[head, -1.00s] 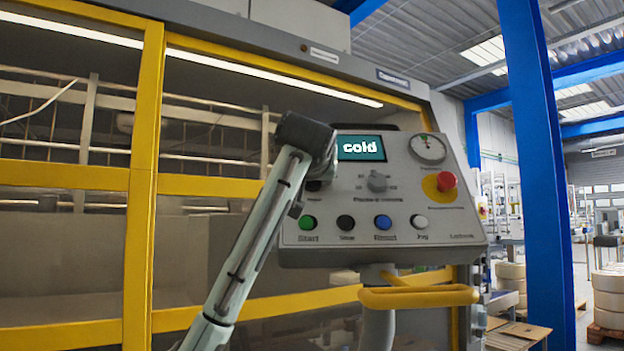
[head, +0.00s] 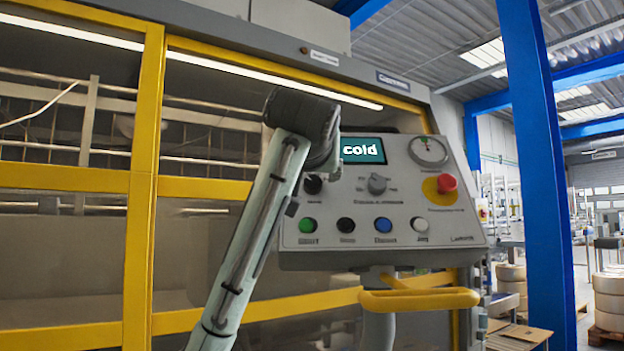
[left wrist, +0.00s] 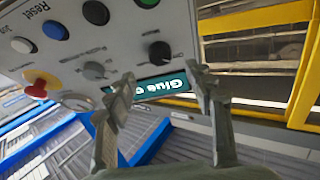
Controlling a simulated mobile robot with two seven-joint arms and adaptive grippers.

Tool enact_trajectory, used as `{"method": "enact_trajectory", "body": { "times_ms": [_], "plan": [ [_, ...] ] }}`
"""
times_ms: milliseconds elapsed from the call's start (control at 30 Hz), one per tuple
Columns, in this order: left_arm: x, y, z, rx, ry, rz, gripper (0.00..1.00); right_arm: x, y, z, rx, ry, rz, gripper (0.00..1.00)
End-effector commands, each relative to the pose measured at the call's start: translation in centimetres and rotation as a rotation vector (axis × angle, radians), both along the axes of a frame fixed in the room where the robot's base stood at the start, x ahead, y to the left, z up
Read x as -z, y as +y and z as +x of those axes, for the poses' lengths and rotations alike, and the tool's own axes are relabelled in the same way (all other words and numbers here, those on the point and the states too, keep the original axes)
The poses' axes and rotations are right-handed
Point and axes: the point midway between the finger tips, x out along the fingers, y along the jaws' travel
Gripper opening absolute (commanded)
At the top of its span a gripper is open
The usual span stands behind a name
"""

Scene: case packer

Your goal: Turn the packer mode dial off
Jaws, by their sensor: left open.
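My right gripper is not in view.
Green (head: 307,225), black (head: 346,225), blue (head: 383,224) and white (head: 419,223) buttons line the panel's lower edge. A red emergency stop (head: 446,183) and a gauge (head: 428,151) are on the right. A yellow handle (head: 418,299) juts out below.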

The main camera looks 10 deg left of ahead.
Motion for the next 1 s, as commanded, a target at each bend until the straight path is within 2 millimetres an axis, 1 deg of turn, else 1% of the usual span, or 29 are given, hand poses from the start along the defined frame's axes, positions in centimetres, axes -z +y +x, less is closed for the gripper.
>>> {"method": "enact_trajectory", "body": {
  "times_ms": [33,100,200,300,467,1000],
  "plan": [
    [-0.2,-0.3,-1.1,0.003,-0.003,-0.001,0.54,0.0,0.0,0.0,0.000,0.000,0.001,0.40],
    [-0.2,-0.5,-2.3,0.002,-0.003,-0.002,0.54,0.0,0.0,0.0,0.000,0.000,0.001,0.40],
    [-0.4,-0.7,-3.6,0.001,-0.002,-0.001,0.54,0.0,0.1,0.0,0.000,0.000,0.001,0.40],
    [-0.4,-0.9,-4.5,0.001,0.000,0.000,0.54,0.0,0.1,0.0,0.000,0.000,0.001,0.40],
    [-0.4,-0.9,-4.9,0.000,0.001,0.000,0.54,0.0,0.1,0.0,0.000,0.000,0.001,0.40],
    [-0.4,-0.9,-4.9,0.000,0.001,-0.001,0.54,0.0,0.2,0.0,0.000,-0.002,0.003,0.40]
  ]
}}
